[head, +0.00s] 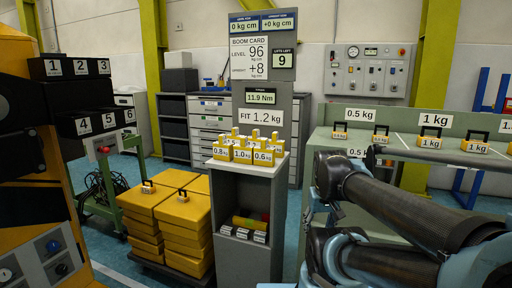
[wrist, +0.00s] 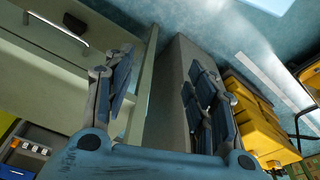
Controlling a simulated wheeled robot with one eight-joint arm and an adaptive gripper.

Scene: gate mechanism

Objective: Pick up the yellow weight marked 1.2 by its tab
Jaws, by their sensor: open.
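Several small yellow weights with tabs stand together on top of a grey pedestal (head: 247,173) in the head view. The front ones read 0.8 kg (head: 221,152), 1.0 kg (head: 243,155) and 0.6 kg (head: 264,157). More yellow weights (head: 240,136) stand behind them, partly hidden, and I cannot read a 1.2 on any. The sign above reads FIT 1.2 kg (head: 261,117). In the wrist view my gripper (wrist: 160,78) is open, with nothing between its fingers. My gripper cannot be made out in the head view, so its distance from the weights is unclear.
Stacked yellow blocks (head: 180,207) stand left of the pedestal; yellow blocks also show in the wrist view (wrist: 258,125). A green-grey bench (head: 455,160) with larger weights is at the right, behind my arm. An orange machine (head: 35,150) stands at the left.

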